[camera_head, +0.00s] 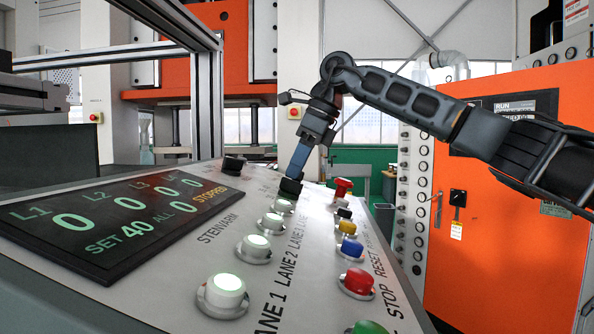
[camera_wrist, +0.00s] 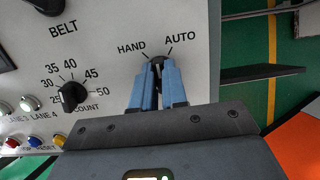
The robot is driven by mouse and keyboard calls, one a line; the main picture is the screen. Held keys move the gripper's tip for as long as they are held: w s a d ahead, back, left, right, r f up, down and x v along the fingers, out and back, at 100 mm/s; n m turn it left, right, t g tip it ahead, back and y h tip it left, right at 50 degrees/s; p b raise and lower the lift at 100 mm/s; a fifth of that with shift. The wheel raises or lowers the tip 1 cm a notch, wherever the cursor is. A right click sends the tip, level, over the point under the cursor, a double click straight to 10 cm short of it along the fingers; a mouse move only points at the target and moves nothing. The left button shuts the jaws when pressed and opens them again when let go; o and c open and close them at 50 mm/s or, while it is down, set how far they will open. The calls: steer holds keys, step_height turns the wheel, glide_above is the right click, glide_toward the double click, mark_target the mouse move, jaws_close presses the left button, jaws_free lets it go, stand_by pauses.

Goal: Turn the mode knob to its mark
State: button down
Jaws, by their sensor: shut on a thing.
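The mode knob (camera_wrist: 157,61) is a small dark knob between the HAND and AUTO labels on the pale panel, in the wrist view. My gripper (camera_wrist: 157,68) is shut on it, with a blue finger on each side. The fingers cover most of the knob, so I cannot tell exactly where its pointer stands. HAND's tick is at upper left and AUTO's at upper right. In the head view my gripper (camera_head: 295,174) reaches down to the panel's far end; the mode knob is hidden there, apparently behind another black knob.
The black COUNT knob (camera_wrist: 72,96) stands left of my gripper in the wrist view. The BELT knob (camera_head: 233,163) is farther left in the head view. Lit lane buttons (camera_head: 257,247), coloured buttons (camera_head: 351,248) and a red-topped control (camera_head: 342,187) line the panel (camera_head: 170,265).

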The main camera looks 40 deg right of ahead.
steer(key=m+b, duration=0.2)
steer(key=m, duration=0.4)
steer(key=shift+d+m+h, duration=0.1)
steer(key=shift+m+h, duration=0.3)
stand_by(0.4)
steer(key=c, duration=1.2)
jaws_free()
steer(key=shift+o, duration=0.2)
steer(key=v, duration=0.7)
steer(key=shift+s+r+b, duration=0.25)
steer(key=shift+r+b, duration=0.05)
steer(key=shift+b, duration=0.1)
